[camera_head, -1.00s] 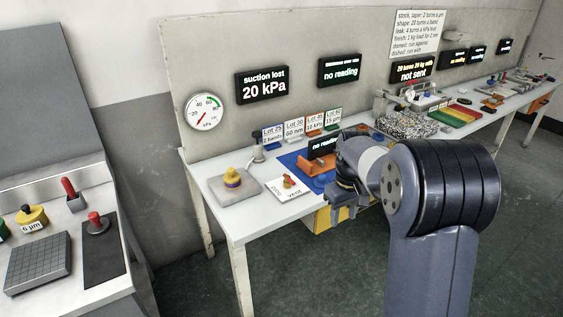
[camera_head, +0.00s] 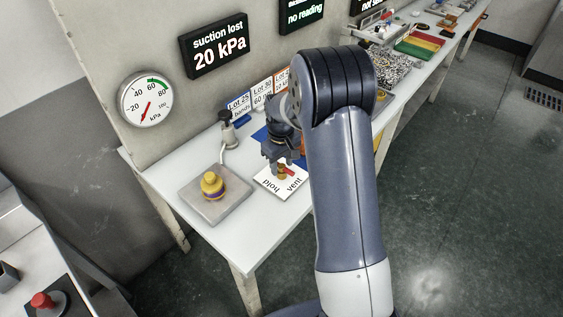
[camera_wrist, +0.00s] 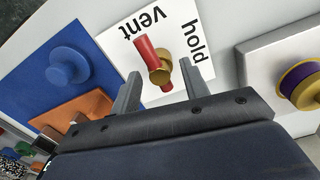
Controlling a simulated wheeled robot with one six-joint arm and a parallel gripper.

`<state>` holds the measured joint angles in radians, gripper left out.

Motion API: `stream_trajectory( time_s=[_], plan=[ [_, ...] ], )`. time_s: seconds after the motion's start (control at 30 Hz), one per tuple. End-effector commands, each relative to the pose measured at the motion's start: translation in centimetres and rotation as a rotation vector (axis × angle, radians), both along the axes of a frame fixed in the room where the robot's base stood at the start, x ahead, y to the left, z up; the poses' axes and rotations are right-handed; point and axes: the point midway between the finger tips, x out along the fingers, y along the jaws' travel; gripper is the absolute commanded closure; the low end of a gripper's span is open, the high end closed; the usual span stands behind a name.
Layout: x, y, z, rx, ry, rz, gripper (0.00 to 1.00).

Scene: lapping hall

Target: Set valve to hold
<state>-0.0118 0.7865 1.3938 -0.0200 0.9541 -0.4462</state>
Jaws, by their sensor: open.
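The valve has a red lever and a brass knob (camera_wrist: 160,62) on a white plate (camera_wrist: 113,43) marked "vent" and "hold". In the wrist view the lever's red end points up toward "vent", with "hold" to the right. In the head view the valve (camera_head: 284,170) is partly hidden by my gripper (camera_head: 277,163). My gripper (camera_wrist: 159,68) is open, its two fingers on either side of the valve in the wrist view. I cannot tell whether a finger touches it.
A yellow knob (camera_head: 212,184) on a grey block stands left of the plate. A gauge (camera_head: 146,97) and a display (camera_head: 215,46) reading "suction lost 20 kPa" are on the wall panel. A blue round knob (camera_wrist: 68,66) sits beside the plate on a blue mat.

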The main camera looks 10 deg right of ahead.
Motion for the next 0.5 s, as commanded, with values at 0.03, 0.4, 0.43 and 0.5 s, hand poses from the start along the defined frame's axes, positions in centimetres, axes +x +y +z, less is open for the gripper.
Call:
stream_trajectory(
  time_s=[0.03,0.4,0.43,0.5],
  plan=[
    [0.00,-0.01,-0.03,0.000,0.000,0.000,0.57],
    [0.01,0.00,0.01,0.000,-0.001,0.000,0.74],
    [0.02,0.00,0.02,0.000,-0.001,0.000,0.76],
    [0.02,0.01,0.02,0.000,-0.001,0.000,0.82]
  ],
)
